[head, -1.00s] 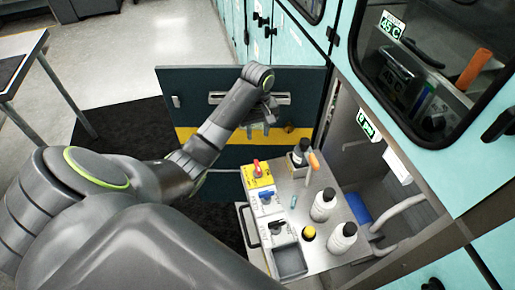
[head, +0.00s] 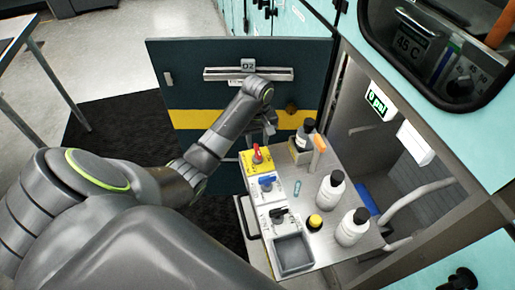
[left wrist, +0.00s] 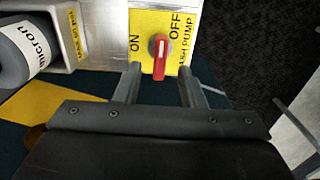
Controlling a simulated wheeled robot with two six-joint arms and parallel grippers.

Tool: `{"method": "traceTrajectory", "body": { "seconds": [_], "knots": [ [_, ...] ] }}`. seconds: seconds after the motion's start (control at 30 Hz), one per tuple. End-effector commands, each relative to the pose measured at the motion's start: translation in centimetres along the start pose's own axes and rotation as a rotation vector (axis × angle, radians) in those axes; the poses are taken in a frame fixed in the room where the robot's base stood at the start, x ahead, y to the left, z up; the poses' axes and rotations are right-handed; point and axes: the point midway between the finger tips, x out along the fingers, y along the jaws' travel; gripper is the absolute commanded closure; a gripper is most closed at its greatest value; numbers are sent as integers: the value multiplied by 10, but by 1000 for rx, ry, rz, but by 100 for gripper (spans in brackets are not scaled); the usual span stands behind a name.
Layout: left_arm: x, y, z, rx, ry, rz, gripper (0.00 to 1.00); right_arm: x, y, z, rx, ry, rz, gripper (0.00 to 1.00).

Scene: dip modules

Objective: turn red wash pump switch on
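The red wash pump switch (head: 257,154) sits on a yellow plate (head: 264,167) at the back left corner of the pulled-out panel. In the left wrist view its red knob (left wrist: 159,56) lies between the words ON and OFF, with its red end pointing towards my fingers. My left gripper (head: 266,130) is just beyond the switch in the head view. Contact cannot be made out. My right gripper is out of view.
A blue switch (head: 267,183) and a black switch (head: 278,214) sit nearer on the same panel. White bottles (head: 331,192), a dark-capped bottle (head: 306,135) and an orange handle (head: 319,143) stand to the right. A dark open door (head: 190,80) stands behind my arm.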

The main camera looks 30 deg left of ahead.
Motion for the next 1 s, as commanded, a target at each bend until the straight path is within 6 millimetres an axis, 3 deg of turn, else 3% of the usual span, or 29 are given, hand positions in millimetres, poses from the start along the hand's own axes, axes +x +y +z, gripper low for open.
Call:
{"method": "traceTrajectory", "body": {
  "seconds": [0.2, 0.57, 0.87, 1.0],
  "knots": [
    [26, 0, 0, 0, 0, -1, 64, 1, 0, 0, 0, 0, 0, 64],
    [33, 0, 0, 1, 1, 0, 64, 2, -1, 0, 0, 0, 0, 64],
    [32, 0, 0, 1, 2, 0, 99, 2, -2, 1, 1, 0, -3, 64],
    [32, 0, 0, 0, 2, 0, 100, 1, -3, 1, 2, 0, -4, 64]
  ]
}}
